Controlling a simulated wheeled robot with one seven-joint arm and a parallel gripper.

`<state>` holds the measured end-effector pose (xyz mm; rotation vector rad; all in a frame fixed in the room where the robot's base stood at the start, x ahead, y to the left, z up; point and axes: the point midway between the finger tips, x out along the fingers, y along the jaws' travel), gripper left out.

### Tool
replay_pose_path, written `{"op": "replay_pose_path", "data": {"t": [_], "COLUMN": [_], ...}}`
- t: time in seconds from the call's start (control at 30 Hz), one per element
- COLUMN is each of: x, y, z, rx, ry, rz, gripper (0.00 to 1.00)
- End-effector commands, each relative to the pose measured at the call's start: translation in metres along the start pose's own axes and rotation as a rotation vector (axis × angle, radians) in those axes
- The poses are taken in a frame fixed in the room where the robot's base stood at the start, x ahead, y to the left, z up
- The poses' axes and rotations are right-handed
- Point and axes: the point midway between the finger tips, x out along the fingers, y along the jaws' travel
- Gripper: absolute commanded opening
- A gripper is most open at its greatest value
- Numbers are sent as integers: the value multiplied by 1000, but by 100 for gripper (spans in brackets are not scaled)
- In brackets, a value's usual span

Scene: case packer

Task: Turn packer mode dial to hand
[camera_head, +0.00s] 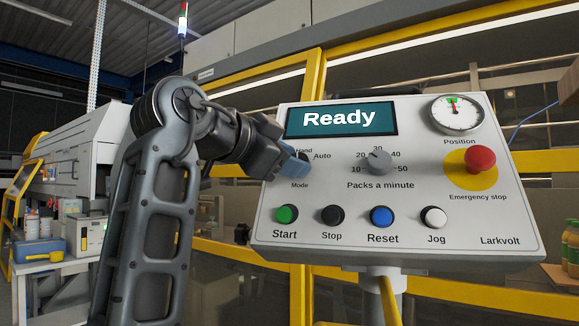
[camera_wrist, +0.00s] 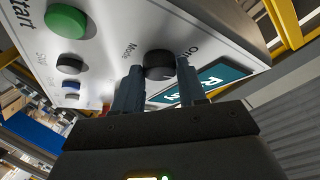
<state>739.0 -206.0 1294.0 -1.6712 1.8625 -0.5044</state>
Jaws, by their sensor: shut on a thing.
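The control panel (camera_head: 335,222) shows "Ready" on its screen (camera_head: 342,119). The mode dial is hidden behind my fingers in the head view, with the labels "Hand" and "Auto" above and to the right of it and "Mode" below. In the wrist view the mode dial (camera_wrist: 158,65) is a round black knob between my two fingertips. My gripper (camera_head: 297,166) is at the panel's left side, shut on this dial; it also shows in the wrist view (camera_wrist: 160,72). I cannot tell which way the dial's pointer faces.
Close by are the packs-a-minute knob (camera_head: 378,162) and the start (camera_head: 286,214), stop (camera_head: 332,215), reset (camera_head: 382,217) and jog (camera_head: 433,217) buttons. The red emergency stop (camera_head: 480,159) is at the right, below the position gauge (camera_head: 457,114). A yellow frame (camera_head: 310,90) stands behind the panel.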

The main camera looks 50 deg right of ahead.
Motion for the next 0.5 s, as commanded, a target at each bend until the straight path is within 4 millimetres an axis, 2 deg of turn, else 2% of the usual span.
{"op": "replay_pose_path", "data": {"t": [0.5], "x": [0], "y": [-1], "z": [0], "rx": [113], "ry": [-8], "rz": [69], "gripper": [10]}}
